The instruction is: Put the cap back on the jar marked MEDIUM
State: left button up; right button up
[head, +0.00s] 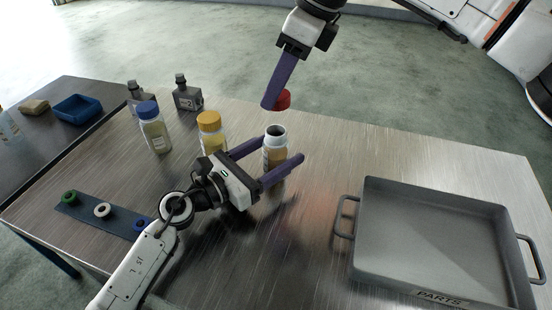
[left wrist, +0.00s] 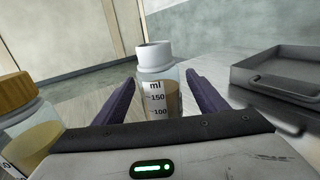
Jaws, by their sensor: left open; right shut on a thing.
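An uncapped jar (head: 276,150) with a white neck and tan contents stands upright on the metal table. It also shows in the left wrist view (left wrist: 160,85) with ml marks; no MEDIUM marking is readable. My left gripper (head: 282,151) is open, with its purple fingers on either side of this jar; a gap shows in the left wrist view. My right gripper (head: 270,103) is shut on a red cap (head: 283,99), held above and slightly behind the open jar. The cap is partly hidden by the finger.
A yellow-capped jar (head: 209,130) and a blue-capped jar (head: 152,128) stand to the left, with grey bottles (head: 187,97) behind. A grey PARTS tray (head: 440,288) sits at right. A dark strip (head: 85,205) with rings lies at left.

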pick_arm(q)
jog(key=c, duration=1.6)
pick_arm(e)
send_over(272, 130)
jog(key=shift+s+d+f, duration=0.1)
jog(key=shift+d+f, duration=0.15)
jog(key=shift+f, duration=1)
jog(key=shift+s+d+f, duration=0.1)
jog(key=shift+d+f, duration=0.1)
jog(key=shift+f, duration=1)
jog(key=shift+f, duration=0.9)
pick_arm(q)
grip_shut()
pick_arm(e)
jog(key=shift+w+f, duration=0.1)
jog(key=shift+f, duration=0.5)
